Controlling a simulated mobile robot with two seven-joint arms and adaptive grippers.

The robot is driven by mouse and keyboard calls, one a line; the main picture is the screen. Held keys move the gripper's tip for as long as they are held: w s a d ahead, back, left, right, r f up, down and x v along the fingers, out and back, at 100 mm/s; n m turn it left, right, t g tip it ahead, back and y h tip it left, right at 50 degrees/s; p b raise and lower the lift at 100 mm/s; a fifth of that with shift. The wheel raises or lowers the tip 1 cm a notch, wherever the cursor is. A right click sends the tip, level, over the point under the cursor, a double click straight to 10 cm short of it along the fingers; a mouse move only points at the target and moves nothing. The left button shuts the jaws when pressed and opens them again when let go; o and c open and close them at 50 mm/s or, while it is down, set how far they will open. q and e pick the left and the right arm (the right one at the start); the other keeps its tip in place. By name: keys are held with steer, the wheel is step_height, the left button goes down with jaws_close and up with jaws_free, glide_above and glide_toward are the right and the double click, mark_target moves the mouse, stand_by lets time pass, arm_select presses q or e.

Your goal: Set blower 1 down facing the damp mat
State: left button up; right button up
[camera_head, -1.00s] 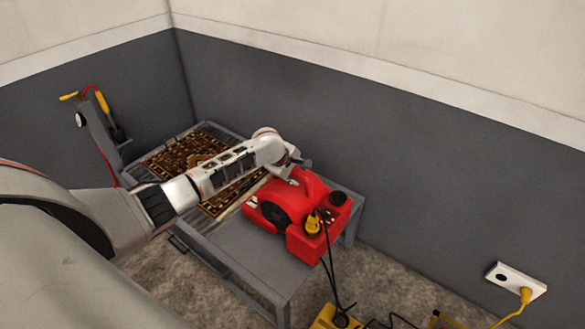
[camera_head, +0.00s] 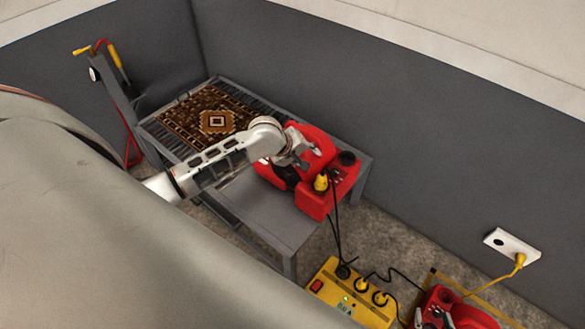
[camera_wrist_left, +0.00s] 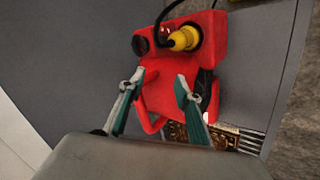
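The red blower (camera_head: 318,201) rests on the grey table, at the near right end of the patterned mat (camera_head: 192,107). Its yellow plug and controls are at the end away from the mat; the end towards the mat is partly hidden by my arm. My left gripper (camera_head: 305,157) is over the top of the blower. In the left wrist view its two fingers (camera_wrist_left: 158,84) stand apart, with red blower body (camera_wrist_left: 163,97) between and beyond them. The mat's edge (camera_wrist_left: 174,132) shows below.
A yellow power box (camera_head: 345,300) with cables stands on the floor right of the grey table (camera_head: 262,205). A white wall socket (camera_head: 511,244) has a yellow plug. A grey post (camera_head: 116,105) with a red hose stands at the left. Bare table lies in front of the blower.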

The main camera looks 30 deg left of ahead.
arm_select(q)
steer(key=s+d+f+m+t+h, duration=0.1)
steer(key=s+d+f+m, duration=0.25)
steer(key=s, duration=0.35)
steer(key=s+d+f+m+t, duration=0.1)
steer(key=s+d+f+m, duration=0.2)
steer(key=s+d+m, duration=0.3)
steer(key=s+r+m+t, duration=0.1)
steer(key=s+m, duration=0.5)
steer(key=s, duration=0.6)
steer(key=shift+s+t, duration=0.25)
steer(key=shift+t, duration=0.05)
steer(key=shift+s, duration=0.15)
